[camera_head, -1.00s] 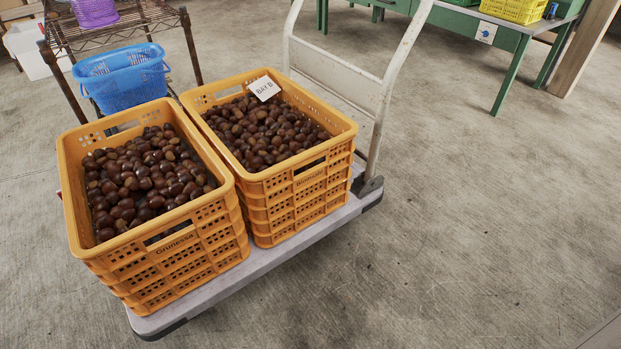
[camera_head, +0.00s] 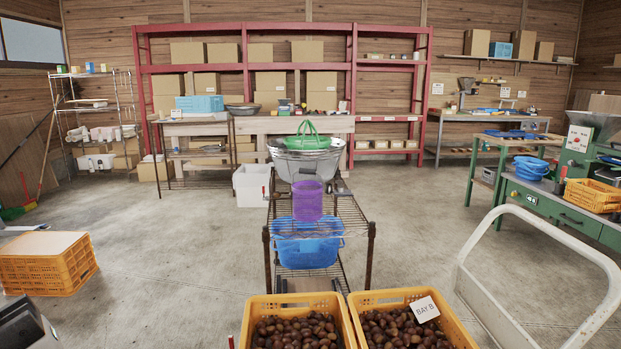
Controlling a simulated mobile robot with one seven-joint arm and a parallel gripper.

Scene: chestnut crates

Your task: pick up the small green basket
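The small green basket (camera_head: 307,139) shows in the head view near the middle of the room. It has thin raised handles and sits in or on a wide grey metal bowl (camera_head: 306,160) at the far end of a brown wire rack. Its lower part is hard to make out against the bowl.
The wire rack (camera_head: 340,212) also holds a purple basket (camera_head: 307,201) and a blue basket (camera_head: 306,247). Two orange crates of chestnuts (camera_head: 297,299) and a cart handle (camera_head: 540,222) stand in front. Orange crates (camera_head: 48,270) stand left; floor between is clear.

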